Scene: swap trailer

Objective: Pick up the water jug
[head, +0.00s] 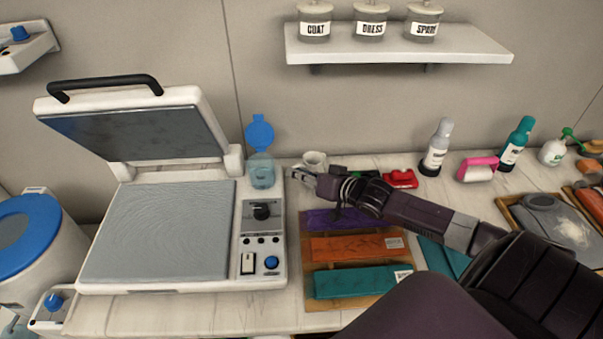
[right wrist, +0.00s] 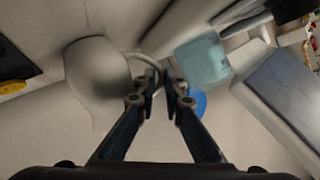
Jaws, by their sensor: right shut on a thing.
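The water jug (head: 315,159) is a small pale jug behind my right gripper, at the back of the counter in the head view. In the right wrist view the jug (right wrist: 97,85) is large at the left, with its curved handle at the fingertips. My right gripper (head: 303,175) is shut on the handle; its fingertips show in the right wrist view (right wrist: 164,88). The gripper hides part of the jug in the head view. Whether the jug touches the counter I cannot tell. My left gripper is not in view.
A heat press (head: 170,240) with its lid raised stands left of the jug. A clear blue cup with an open lid (head: 262,170) sits at its right back corner. Coloured packets (head: 355,247) lie in front. Bottles (head: 437,148) stand right, and a shelf (head: 400,47) hangs above.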

